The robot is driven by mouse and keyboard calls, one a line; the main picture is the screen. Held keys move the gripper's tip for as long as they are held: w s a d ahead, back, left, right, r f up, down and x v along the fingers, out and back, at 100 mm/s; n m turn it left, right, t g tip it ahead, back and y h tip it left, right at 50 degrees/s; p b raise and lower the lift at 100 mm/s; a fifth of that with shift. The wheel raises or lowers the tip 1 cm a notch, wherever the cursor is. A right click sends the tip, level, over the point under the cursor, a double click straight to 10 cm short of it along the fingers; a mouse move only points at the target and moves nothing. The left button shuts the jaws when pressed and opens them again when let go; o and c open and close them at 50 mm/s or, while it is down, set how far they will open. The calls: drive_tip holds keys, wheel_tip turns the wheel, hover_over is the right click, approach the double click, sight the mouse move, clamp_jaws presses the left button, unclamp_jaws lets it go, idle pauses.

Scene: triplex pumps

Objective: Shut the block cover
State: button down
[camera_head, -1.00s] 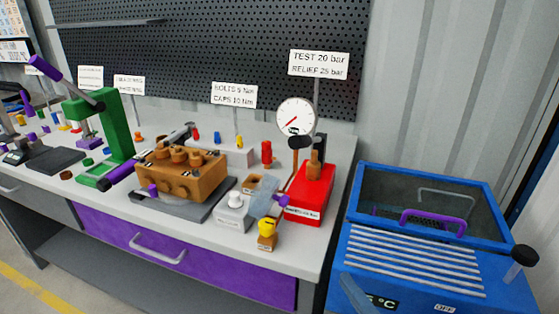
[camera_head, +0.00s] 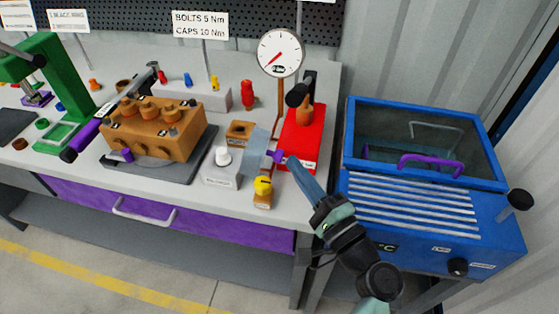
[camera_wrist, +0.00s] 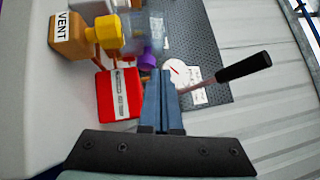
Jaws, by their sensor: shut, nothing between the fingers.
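A see-through panel with a purple grip, which looks like the block cover (camera_head: 257,147), stands raised and tilted beside a small brown open-topped block (camera_head: 240,131). Its purple grip (camera_head: 275,156) faces right. In the wrist view the clear cover (camera_wrist: 143,32) and purple grip (camera_wrist: 147,59) are just beyond my fingertips. My gripper (camera_head: 287,158) is shut and empty, with its tips close to the grip at its right. I cannot tell whether they touch. In the wrist view my gripper (camera_wrist: 160,75) points forward with blue fingers together.
A red test pump (camera_head: 301,140) stands just behind my gripper, with a gauge (camera_head: 280,53) above. A yellow-knobbed vent block (camera_head: 263,190) and a white-knobbed grey box (camera_head: 221,171) stand in front. A brown pump block (camera_head: 155,127) is left; a blue bath (camera_head: 430,205) is right.

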sight(264, 156)
drive_tip(key=shift+w+a+r+p, duration=0.1)
drive_tip(key=shift+a+r, duration=0.05)
drive_tip(key=shift+a, duration=0.4)
drive_tip(key=shift+w+a+r+p, duration=0.1)
drive_tip(key=shift+w+a, duration=0.05)
drive_tip(key=shift+a, duration=0.45)
drive_tip(key=shift+w+a+r+p, duration=0.1)
drive_tip(key=shift+a+r, duration=0.05)
drive_tip(key=shift+a, duration=0.4)
drive_tip(key=shift+w+r, duration=0.1)
